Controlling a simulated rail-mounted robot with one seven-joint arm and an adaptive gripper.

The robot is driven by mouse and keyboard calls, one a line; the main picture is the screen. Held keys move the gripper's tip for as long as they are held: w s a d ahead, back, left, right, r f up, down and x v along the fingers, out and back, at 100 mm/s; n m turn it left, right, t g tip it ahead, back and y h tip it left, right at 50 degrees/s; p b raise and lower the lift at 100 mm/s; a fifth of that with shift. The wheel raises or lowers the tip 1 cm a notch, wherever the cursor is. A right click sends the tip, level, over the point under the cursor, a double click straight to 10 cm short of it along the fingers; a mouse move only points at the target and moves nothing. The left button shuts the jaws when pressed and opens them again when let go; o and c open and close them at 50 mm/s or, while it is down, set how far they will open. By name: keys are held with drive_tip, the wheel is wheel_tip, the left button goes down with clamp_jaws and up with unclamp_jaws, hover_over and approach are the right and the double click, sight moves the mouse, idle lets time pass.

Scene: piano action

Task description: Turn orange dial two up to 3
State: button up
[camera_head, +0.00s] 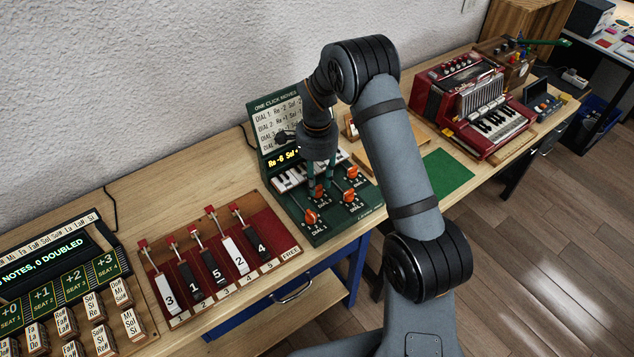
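A green panel (324,233) carries several orange dials. One orange dial (311,217) is at its front left, one (349,196) at front right and one (352,172) at back right. Another orange dial (317,191) is at back left, right under my gripper (319,183). The small dial labels and pointer settings are too small to read surely. My gripper points down with its fingers at the back-left dial. Whether they touch or close on it cannot be told.
Behind the dials stand a card headed ONE CLICK MOVES (276,112), a lit yellow display (283,158) and small piano keys (290,178). A red lever box (232,290) is at left. A green mat (447,174) and red accordion (490,122) are at right.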

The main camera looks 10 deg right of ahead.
sight(317, 190)
drive_tip(key=shift+f, duration=1.15)
drive_tip(key=shift+c, duration=1.2)
clamp_jaws()
